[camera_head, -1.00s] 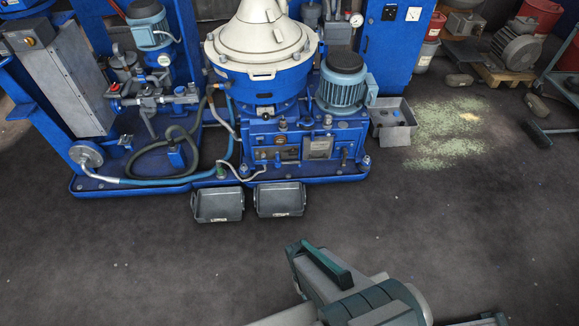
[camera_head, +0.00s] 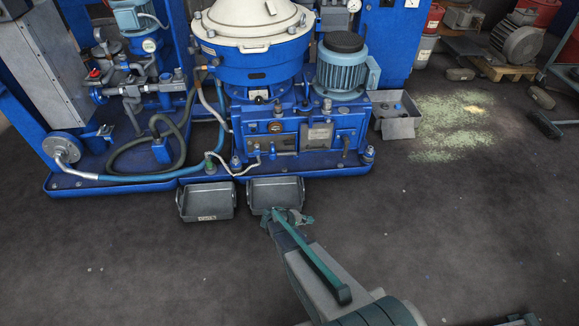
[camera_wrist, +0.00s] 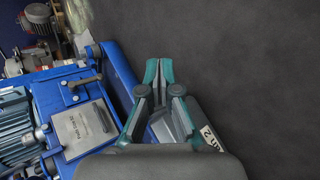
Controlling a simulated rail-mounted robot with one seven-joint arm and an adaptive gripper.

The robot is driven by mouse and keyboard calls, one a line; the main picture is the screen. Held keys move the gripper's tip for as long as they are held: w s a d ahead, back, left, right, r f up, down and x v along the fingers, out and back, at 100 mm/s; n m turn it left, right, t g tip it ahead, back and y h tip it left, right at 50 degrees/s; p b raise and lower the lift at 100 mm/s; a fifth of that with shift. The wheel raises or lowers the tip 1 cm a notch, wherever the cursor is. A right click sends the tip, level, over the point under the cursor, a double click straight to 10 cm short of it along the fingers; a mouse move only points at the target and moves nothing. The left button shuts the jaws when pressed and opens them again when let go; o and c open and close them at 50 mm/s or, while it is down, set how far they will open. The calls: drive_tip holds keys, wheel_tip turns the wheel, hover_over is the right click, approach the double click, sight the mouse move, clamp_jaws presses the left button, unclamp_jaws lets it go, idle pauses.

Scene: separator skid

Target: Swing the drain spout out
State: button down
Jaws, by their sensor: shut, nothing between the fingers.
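A thin pale curved pipe (camera_head: 243,172), which may be the drain spout, shows at the front of the blue separator base, above the gap between two grey trays; I cannot be sure it is the spout. The left tray (camera_head: 207,202) and the right tray (camera_head: 262,192) sit on the floor before the skid. My gripper (camera_head: 287,216) is shut and empty, over the front edge of the right tray. In the wrist view its teal fingertips (camera_wrist: 159,71) point past the blue base's edge, clear of any pipe. The pale pipe is not seen there.
The blue separator skid (camera_head: 110,187) fills the back left, with a motor (camera_head: 342,65) on top. A small lever (camera_head: 345,150) juts from its front. A grey box (camera_head: 397,126) stands right of it. The floor in front and to the right is mostly clear.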

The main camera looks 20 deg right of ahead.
drive_tip(key=w+f+n+t+h+b, duration=0.1)
drive_tip(key=w+t+b, duration=0.4)
drive_tip(key=w, duration=1.2)
drive_tip(key=w+f+n+t+h+b, duration=0.2)
drive_tip(key=w+t+b, duration=0.3)
drive_tip(key=w+b, duration=0.5)
drive_tip(key=w+n, duration=0.1)
drive_tip(key=w, duration=0.7)
drive_tip(key=shift+w+d+n+h, duration=0.15)
drive_tip(key=shift+d+n+h, duration=0.15)
drive_tip(key=shift+d+h, duration=0.1)
drive_tip(key=shift+f, duration=0.1)
drive_tip(key=b+x, duration=0.3)
drive_tip(key=x, duration=0.5)
drive_tip(key=shift+w+d+f+b, duration=0.15)
drive_tip(key=shift+d+f+b, duration=0.05)
drive_tip(key=shift+d+b, duration=0.1)
drive_tip(key=shift+w+d+r, duration=0.15)
drive_tip(key=shift+w+d, duration=0.25)
drive_tip(key=shift+d, duration=0.15)
